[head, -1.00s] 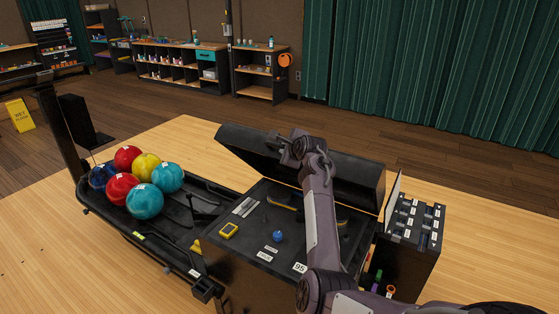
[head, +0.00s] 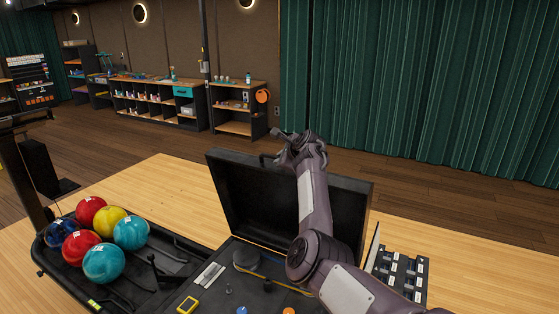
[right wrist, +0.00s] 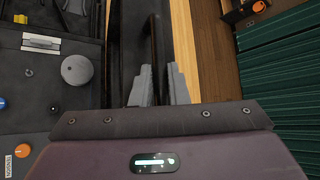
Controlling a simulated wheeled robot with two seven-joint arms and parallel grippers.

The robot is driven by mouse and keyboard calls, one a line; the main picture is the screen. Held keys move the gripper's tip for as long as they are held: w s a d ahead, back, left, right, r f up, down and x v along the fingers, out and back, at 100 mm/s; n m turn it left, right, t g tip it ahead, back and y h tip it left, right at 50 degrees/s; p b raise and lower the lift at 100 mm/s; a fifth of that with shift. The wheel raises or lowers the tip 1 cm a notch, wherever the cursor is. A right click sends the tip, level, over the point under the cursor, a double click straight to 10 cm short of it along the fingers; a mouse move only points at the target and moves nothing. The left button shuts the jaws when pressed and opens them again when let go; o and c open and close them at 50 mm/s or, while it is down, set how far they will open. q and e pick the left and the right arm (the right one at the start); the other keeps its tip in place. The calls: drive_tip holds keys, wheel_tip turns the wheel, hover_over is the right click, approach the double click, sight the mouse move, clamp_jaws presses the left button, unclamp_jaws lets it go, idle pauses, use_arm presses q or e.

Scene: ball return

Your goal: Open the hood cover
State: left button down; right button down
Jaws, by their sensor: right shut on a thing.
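The black hood cover (head: 238,200) stands steeply raised at the back of the ball return machine, its inner face showing in the head view. My right gripper (head: 272,160) is at the cover's upper edge, with its arm crossing in front of the cover. The machine's open interior shows a grey round knob (right wrist: 77,70) and a blue button (head: 241,310). My left gripper is not in view.
Several red, yellow and blue balls (head: 103,265) rest in the black tray at left. A black box with switches (head: 398,272) stands at right. Bare wooden tabletop (head: 160,185) lies behind the machine. Shelves and green curtains are far back.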

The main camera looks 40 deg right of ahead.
idle(0.3)
drive_tip(key=c, duration=1.4)
unclamp_jaws()
drive_tip(key=shift+s+r+b, duration=0.25)
drive_tip(key=shift+s+b, duration=0.05)
drive_tip(key=shift+s, duration=0.2)
drive_tip(key=b+v, duration=0.2)
drive_tip(key=v, duration=0.4)
drive_tip(key=shift+s+r, duration=0.25)
drive_tip(key=shift+s, duration=0.05)
drive_tip(key=shift+a, duration=0.1)
